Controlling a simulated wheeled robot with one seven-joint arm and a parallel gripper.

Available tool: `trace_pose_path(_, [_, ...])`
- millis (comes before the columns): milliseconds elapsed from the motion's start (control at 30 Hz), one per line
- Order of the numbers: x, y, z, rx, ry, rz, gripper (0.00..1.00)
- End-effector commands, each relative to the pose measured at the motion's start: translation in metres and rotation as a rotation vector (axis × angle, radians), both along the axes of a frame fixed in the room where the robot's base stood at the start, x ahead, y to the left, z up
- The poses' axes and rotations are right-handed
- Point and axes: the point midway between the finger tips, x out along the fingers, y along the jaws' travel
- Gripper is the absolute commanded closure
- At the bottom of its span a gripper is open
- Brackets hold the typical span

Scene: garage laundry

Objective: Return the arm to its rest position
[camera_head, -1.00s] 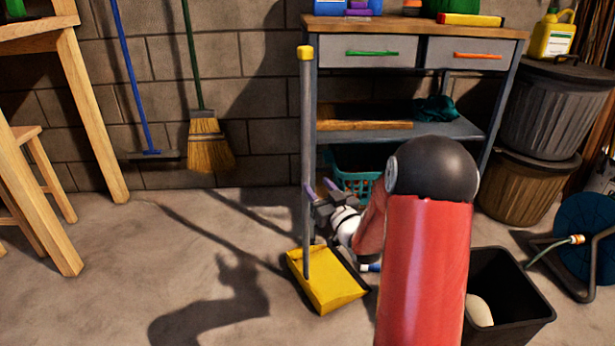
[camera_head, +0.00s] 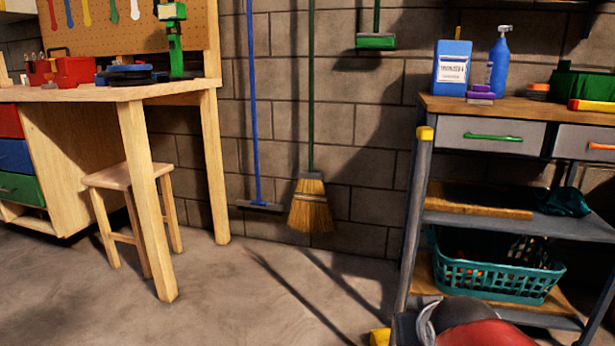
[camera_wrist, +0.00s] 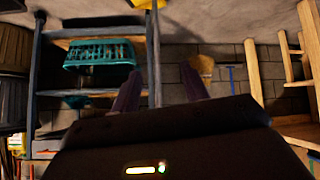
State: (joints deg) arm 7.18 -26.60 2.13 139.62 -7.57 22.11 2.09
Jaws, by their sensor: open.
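My gripper (camera_wrist: 160,86) shows in the wrist view with its two dark fingers spread apart, open. The grey pole (camera_wrist: 153,55) of the long-handled yellow dustpan appears between the fingers; I cannot tell if it lies between them or beyond. The dustpan's yellow pan (camera_wrist: 147,4) shows at the top edge of that view. In the head view the pole (camera_head: 412,220) stands nearly upright, with a yellow cap, in front of the workbench. A corner of the yellow pan (camera_head: 380,337) shows at the bottom. My red arm is at the bottom right, and its fingers are hidden there.
A workbench (camera_head: 432,103) with drawers and bottles stands right, with a teal basket (camera_head: 497,277) on its lower shelf. A broom (camera_head: 311,205) and a blue-handled tool (camera_head: 256,110) hang on the wall. A wooden table (camera_head: 130,93) and stool (camera_head: 118,177) stand left. The middle floor is clear.

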Motion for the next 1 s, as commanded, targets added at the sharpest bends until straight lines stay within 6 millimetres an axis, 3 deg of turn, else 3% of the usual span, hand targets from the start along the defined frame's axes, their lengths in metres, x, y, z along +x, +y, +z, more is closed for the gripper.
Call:
trace_pose_path(100, [-0.048, 0.016, -0.001, 0.042, 0.099, 0.011, 0.55])
trace_pose_path(333, [-0.129, 0.041, -0.011, 0.124, 0.281, 0.055, 0.55])
trace_pose_path(400, [-0.127, 0.041, 0.014, 0.123, 0.288, 0.052, 0.55])
trace_pose_path(800, [-0.126, 0.04, 0.105, 0.121, 0.287, 0.049, 0.55])
trace_pose_path(1000, [-0.126, 0.04, 0.122, 0.121, 0.287, 0.049, 0.55])
